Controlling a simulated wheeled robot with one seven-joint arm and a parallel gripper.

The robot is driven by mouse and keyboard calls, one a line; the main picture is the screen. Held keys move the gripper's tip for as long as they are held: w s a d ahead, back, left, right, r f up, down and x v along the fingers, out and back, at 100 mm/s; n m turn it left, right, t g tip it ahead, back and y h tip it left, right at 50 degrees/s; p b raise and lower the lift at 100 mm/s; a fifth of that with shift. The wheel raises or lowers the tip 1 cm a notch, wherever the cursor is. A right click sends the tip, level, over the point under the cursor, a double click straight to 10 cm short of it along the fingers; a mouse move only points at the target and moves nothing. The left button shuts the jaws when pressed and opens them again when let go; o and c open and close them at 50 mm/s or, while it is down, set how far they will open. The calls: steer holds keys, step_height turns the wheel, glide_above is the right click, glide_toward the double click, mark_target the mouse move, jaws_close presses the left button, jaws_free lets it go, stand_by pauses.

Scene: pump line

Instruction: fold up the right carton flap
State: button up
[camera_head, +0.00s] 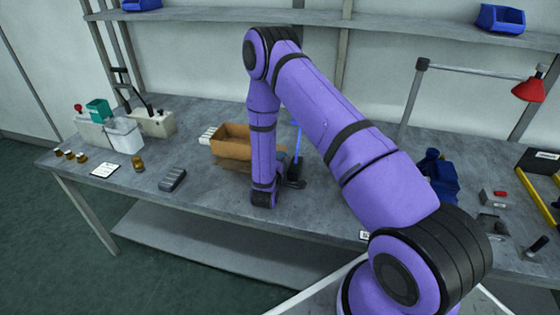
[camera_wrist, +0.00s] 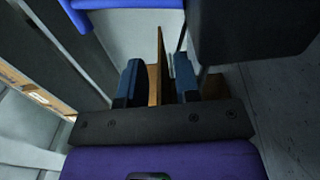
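A brown open-topped carton (camera_head: 233,150) stands on the bench in the head view, left of my forearm.
On the bench (camera_head: 205,205), a grey block (camera_head: 172,180) lies left of the carton. Bins and small brass parts stand further left.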

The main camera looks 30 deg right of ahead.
jaws_close()
steer(key=shift+a+r+n, duration=0.1)
steer(key=shift+r+n, duration=0.65)
steer(key=shift+n, duration=0.65)
steer(key=shift+w+a+r+n, duration=0.1)
steer(key=shift+r+n, duration=0.25)
steer(key=shift+n, duration=0.4)
steer(key=shift+w+r+n, duration=0.1)
steer(key=shift+r+n, duration=0.25)
steer(key=shift+n, duration=0.4)
jaws_free()
